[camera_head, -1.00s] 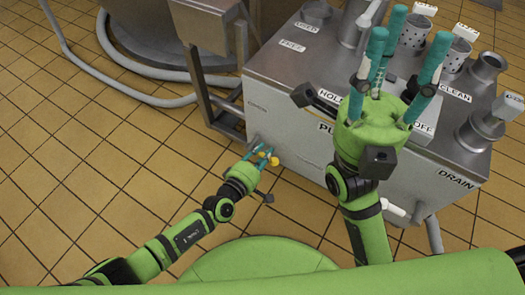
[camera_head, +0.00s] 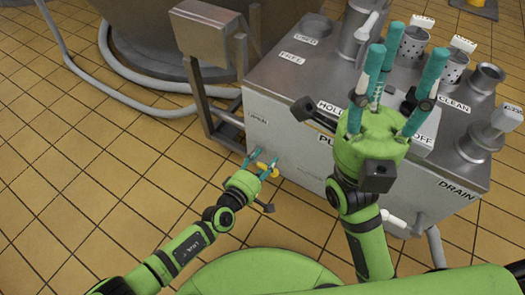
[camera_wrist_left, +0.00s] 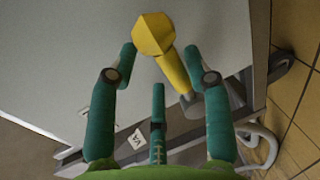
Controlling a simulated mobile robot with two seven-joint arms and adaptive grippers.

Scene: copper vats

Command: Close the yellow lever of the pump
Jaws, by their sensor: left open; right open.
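The yellow lever (camera_head: 267,168) is on the front left of the grey metal pump (camera_head: 300,166), low on its side.
A large metal vat (camera_head: 150,35) with a hose (camera_head: 140,84) stands at the back left. A metal frame with a box (camera_head: 207,33) is left of the pump. Pipe fittings (camera_head: 487,76) rise from the pump's top. Tiled floor (camera_head: 90,170) on the left is free.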

